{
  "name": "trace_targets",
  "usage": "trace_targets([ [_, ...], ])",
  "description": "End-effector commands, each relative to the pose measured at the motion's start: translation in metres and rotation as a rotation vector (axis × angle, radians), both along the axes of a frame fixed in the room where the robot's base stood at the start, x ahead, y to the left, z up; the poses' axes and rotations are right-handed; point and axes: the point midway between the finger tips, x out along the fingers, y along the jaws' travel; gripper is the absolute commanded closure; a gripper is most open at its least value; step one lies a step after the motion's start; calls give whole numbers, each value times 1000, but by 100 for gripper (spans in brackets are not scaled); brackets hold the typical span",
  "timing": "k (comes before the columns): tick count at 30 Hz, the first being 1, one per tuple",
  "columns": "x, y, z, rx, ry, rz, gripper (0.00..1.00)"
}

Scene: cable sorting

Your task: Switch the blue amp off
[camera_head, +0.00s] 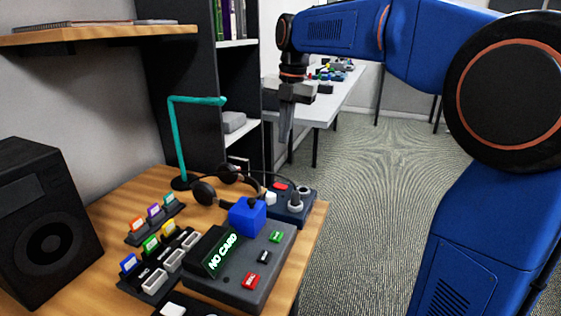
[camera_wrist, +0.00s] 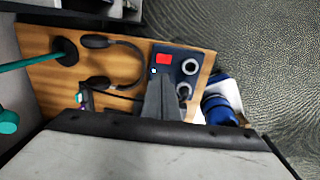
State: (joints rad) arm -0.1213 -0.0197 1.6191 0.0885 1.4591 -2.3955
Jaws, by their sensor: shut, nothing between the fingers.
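The blue amp (camera_head: 294,214) is a dark navy box at the right edge of the wooden desk. On its top are a red switch (camera_head: 281,186) and two round knobs. In the wrist view the amp (camera_wrist: 203,63) shows its red switch (camera_wrist: 163,59) and a small pale light beside it. My gripper (camera_head: 286,141) is shut and empty, pointing down in the air above the amp, apart from it. In the wrist view the closed fingers (camera_wrist: 162,82) cover the amp's lower left part. I cannot tell which way the switch is set.
Black headphones (camera_head: 205,192) and a teal stand (camera_head: 175,140) are beside the amp. A grey box (camera_head: 225,285) with a "NO CARD" screen, a blue block (camera_head: 247,217) and coloured cards lie in front. A speaker (camera_head: 45,225) stands left. Open floor (camera_head: 375,220) lies right.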

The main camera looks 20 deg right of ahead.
Motion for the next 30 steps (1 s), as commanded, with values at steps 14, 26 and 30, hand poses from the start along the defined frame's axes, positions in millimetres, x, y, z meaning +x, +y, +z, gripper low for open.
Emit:
trace_targets([
  [14,1,2,-17,1,2,0,100],
  [26,6,9,-86,0,3,1,100],
  [30,8,11,-109,1,3,1,100],
])
